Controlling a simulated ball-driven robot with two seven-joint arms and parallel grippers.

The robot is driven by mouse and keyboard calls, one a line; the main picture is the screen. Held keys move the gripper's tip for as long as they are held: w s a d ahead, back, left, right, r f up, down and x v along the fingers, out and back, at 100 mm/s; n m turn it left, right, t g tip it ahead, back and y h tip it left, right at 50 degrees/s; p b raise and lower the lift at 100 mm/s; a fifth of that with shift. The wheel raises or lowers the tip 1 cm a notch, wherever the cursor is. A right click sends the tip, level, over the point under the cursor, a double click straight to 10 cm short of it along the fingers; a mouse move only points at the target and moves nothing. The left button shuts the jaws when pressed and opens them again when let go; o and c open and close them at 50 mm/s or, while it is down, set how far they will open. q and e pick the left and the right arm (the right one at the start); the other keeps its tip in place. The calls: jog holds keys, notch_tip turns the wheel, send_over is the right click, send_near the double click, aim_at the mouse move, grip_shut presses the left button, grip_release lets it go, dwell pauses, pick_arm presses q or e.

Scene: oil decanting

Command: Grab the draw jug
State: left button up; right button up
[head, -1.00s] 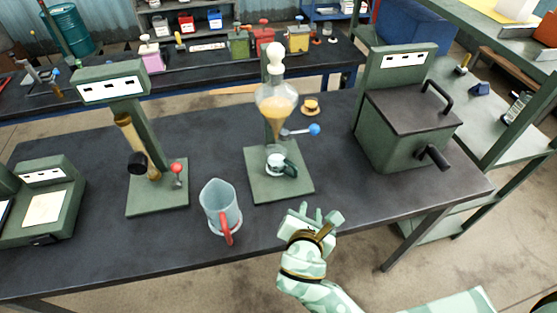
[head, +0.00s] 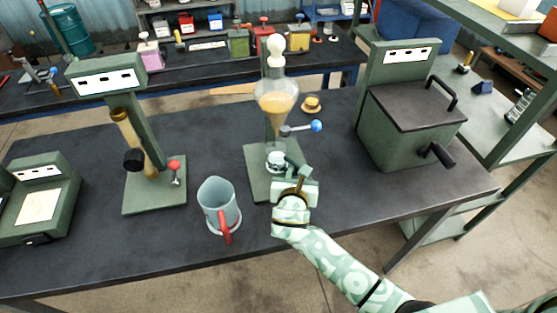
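A small pale jug with a dark green handle (head: 275,160) stands on the green base of the separating funnel stand (head: 259,184), under the funnel of amber oil (head: 277,103). My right gripper (head: 293,180) is at its near right side, by its handle, and partly covers the jug and the stand base. Whether its fingers touch the handle or have closed on it cannot be made out. A larger clear jug with a red handle (head: 216,198) stands upright on the table to the left, apart from the gripper. My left gripper is not in view.
A blue-knobbed tap lever (head: 316,126) sticks out right of the funnel. A green lidded box machine (head: 405,125) stands on the right and a green press-like stand (head: 155,190) on the left. The dark table (head: 100,245) is clear at front left.

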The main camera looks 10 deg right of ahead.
aim_at(296, 172)
jog(key=x, duration=0.3)
jog(key=shift+w+f+b, duration=0.1)
jog(key=shift+b, duration=0.2)
grip_shut()
jog(key=shift+r, duration=0.2)
